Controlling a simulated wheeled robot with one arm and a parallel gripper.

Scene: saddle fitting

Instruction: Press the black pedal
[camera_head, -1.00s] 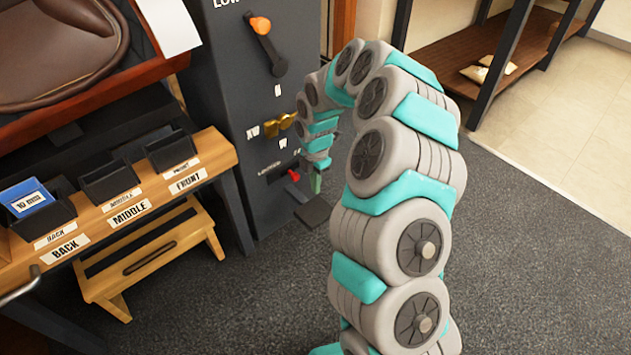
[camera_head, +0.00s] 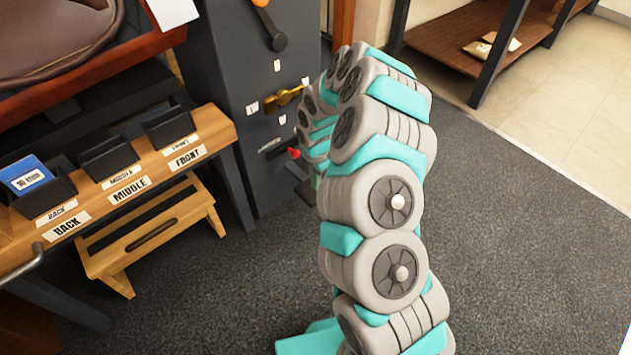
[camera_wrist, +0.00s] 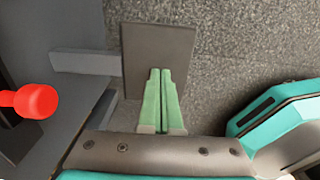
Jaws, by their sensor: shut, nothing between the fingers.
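The black pedal (camera_wrist: 157,50) shows in the wrist view as a flat dark square plate on an arm that runs left to the machine. In the head view only a small dark part of the pedal (camera_head: 305,192) shows at the foot of the grey machine, mostly hidden by my arm. My gripper (camera_wrist: 160,72) has its two green fingers shut together and empty. The fingertips overlap the lower middle of the pedal in the wrist view. I cannot tell whether they touch it.
The grey machine (camera_head: 245,80) carries a red-knobbed lever (camera_head: 293,153), also at the left of the wrist view (camera_wrist: 30,102), and a brass handle (camera_head: 285,98). A wooden step stool (camera_head: 150,240) stands left. Dark floor (camera_head: 520,250) is clear to the right.

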